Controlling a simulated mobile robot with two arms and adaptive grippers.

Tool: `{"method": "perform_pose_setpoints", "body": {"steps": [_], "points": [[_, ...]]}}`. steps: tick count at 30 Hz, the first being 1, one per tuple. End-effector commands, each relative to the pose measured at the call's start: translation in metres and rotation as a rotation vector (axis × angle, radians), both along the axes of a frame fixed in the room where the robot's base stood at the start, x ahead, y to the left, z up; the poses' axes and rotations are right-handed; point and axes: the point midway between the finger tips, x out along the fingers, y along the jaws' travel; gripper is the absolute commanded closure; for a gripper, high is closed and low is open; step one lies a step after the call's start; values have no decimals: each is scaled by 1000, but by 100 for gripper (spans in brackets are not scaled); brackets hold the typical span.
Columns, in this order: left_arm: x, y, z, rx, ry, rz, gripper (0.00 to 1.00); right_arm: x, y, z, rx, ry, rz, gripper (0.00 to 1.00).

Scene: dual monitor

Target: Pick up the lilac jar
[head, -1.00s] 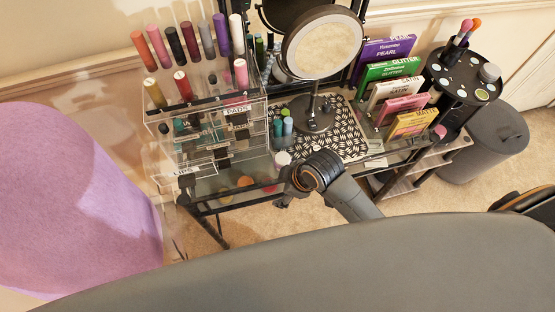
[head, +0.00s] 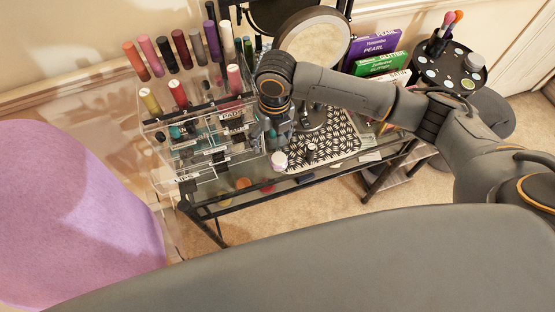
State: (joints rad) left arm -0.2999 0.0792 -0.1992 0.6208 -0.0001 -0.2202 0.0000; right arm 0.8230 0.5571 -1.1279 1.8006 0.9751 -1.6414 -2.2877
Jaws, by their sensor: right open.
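A small pale jar (head: 279,161), whitish with a faint pinkish-lilac tint, stands at the front left of the black-and-white patterned mat (head: 335,152). It may be the lilac jar; its colour is hard to tell. A second small pale jar (head: 311,151) stands to its right on the mat. My right gripper (head: 279,143) points down just behind the first jar, open, apart from it as far as I can tell. Its fingers are dark and partly blend with the things behind. My left gripper is not in view.
A clear organizer (head: 205,112) with drawers and several upright tubes stands close left of the gripper. A round mirror (head: 312,42) is right behind my wrist. Palette boxes (head: 378,45) and a round black tray (head: 447,75) are farther right.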

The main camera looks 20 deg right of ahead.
Motion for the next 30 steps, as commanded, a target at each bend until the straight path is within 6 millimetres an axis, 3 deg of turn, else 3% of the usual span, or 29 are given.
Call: {"method": "perform_pose_setpoints", "body": {"steps": [3,6,18,26,30], "points": [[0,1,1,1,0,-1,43,6,-14,9,-42,9,107,26],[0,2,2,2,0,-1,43,5,-17,5,-51,17,142,26],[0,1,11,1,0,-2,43,6,-17,-65,-50,17,142,26],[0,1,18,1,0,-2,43,6,-17,-84,-51,17,141,26],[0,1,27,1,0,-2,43,8,-19,-104,-51,18,140,26]]}}
